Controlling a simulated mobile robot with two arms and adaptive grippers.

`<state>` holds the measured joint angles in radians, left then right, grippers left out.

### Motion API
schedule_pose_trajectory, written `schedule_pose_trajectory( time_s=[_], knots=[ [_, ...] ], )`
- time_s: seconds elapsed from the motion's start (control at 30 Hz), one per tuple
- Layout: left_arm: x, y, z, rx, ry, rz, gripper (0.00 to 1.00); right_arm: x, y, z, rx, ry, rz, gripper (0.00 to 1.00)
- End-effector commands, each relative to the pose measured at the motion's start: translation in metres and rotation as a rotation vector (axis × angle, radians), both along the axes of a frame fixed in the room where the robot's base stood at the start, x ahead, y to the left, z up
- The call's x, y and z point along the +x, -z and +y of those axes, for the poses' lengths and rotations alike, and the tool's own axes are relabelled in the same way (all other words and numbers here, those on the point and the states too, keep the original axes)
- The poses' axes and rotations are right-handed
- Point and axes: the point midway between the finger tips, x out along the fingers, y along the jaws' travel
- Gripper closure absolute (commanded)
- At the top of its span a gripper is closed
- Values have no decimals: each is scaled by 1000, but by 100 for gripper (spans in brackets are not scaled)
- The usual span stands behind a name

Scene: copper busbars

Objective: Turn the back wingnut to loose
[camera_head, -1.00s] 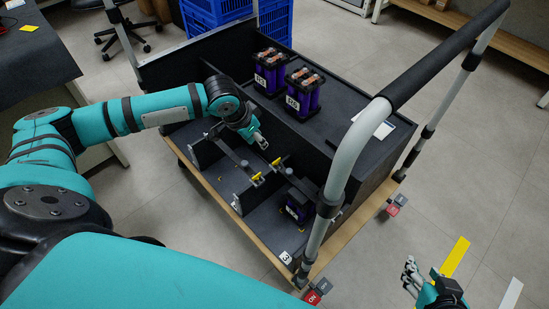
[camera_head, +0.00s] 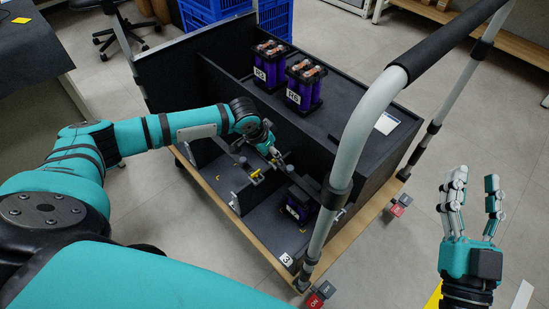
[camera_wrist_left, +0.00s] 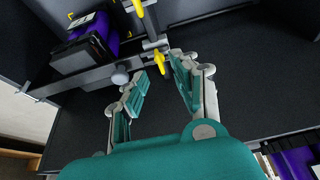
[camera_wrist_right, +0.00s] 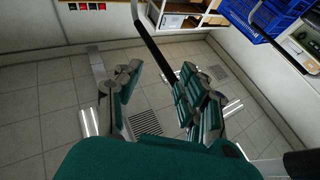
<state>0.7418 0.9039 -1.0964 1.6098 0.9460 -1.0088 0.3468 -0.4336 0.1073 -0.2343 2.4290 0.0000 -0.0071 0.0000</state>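Two yellow wingnuts sit on the metal clamp bars inside the dark cart. The front wingnut (camera_head: 256,175) is clear in the head view. My left gripper (camera_head: 274,152) is beside the back wingnut, which is mostly hidden there. In the left wrist view the back wingnut (camera_wrist_left: 160,62) lies between the tips of my open left gripper (camera_wrist_left: 160,76); no contact with the fingers can be made out. Another yellow wingnut (camera_wrist_left: 138,7) shows at the top of that view. My right gripper (camera_head: 474,205) is open and empty, fingers up, outside the cart at right; it also shows in its wrist view (camera_wrist_right: 160,90).
Two purple battery packs (camera_head: 271,74) (camera_head: 304,92) stand on the cart's upper shelf. A purple-and-black block (camera_head: 298,207) is in the lower bay. The grey handle rail (camera_head: 350,140) rises between the bay and my right arm.

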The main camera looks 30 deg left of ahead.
Motion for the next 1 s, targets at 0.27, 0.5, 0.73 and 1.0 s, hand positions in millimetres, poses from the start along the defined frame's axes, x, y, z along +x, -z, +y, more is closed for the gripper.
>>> schedule_pose_trajectory(
  time_s=[0.27, 0.5, 0.73, 1.0],
  knots=[
    [10, 27, -4, -1, 0, -1, 71, -26, -40, -1, 79, -16, -276, 60],
    [13, 33, -5, 0, 0, -1, 71, -38, -53, -2, 107, -20, -369, 60],
    [13, 33, -5, 0, 0, -1, 71, -39, -54, -2, 108, -20, -374, 60],
    [13, 33, -5, 0, 0, -1, 100, -39, -54, -3, 108, -20, -373, 60]
  ],
)
